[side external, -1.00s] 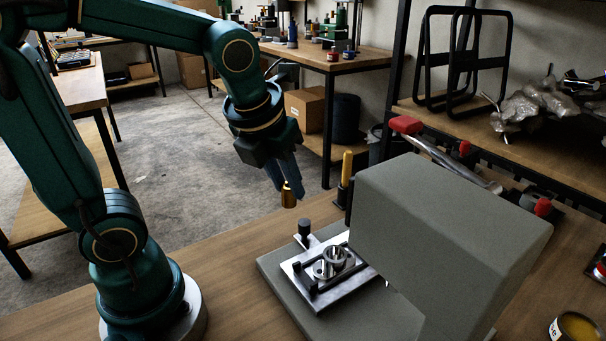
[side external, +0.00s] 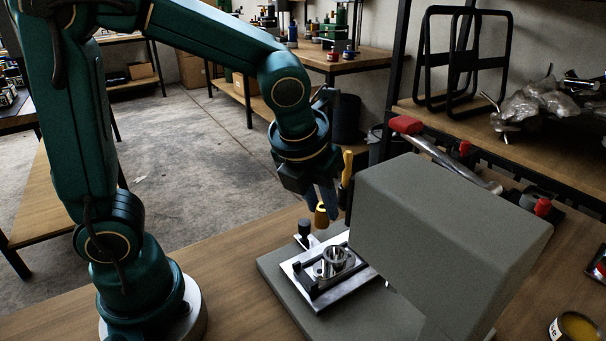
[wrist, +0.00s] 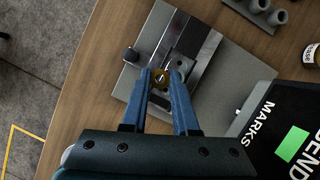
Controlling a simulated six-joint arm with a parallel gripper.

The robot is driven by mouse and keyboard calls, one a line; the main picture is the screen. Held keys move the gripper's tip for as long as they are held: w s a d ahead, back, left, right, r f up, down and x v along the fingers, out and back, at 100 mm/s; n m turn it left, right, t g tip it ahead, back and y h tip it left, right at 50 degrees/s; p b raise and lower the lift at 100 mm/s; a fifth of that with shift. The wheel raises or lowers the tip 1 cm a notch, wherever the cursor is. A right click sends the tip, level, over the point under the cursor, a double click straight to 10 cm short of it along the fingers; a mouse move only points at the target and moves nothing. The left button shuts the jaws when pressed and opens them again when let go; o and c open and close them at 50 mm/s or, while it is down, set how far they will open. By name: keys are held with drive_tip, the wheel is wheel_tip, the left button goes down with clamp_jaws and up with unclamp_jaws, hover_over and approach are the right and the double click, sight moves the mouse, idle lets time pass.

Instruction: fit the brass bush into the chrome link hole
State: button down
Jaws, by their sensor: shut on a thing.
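The brass bush (side external: 321,215) is held between the fingertips of my gripper (side external: 317,203), above the back edge of the grey press base. In the wrist view the bush (wrist: 161,78) sits between the two blue fingers (wrist: 161,76), its bore showing. The chrome link (side external: 335,260) lies in a fixture on a steel plate (side external: 318,300), in front of and below the bush. The bush is clear of the link. In the wrist view the fingers and bush cover much of the link, so its hole is not clear there.
The bulky grey press head (side external: 450,240) stands close to the right of the fixture. A black knob (side external: 304,228) and an upright yellow-handled tool (side external: 347,168) are near my gripper. A yellow tin (side external: 575,328) is at the bottom right. The bench in front left is clear.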

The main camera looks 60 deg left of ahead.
drive_tip(key=d+f, duration=0.1)
drive_tip(key=d, duration=0.1)
drive_tip(key=shift+w+d+f, duration=0.4)
drive_tip(key=shift+f, duration=2)
drive_tip(key=shift+f, duration=0.15)
drive_tip(key=c, duration=0.7)
unclamp_jaws()
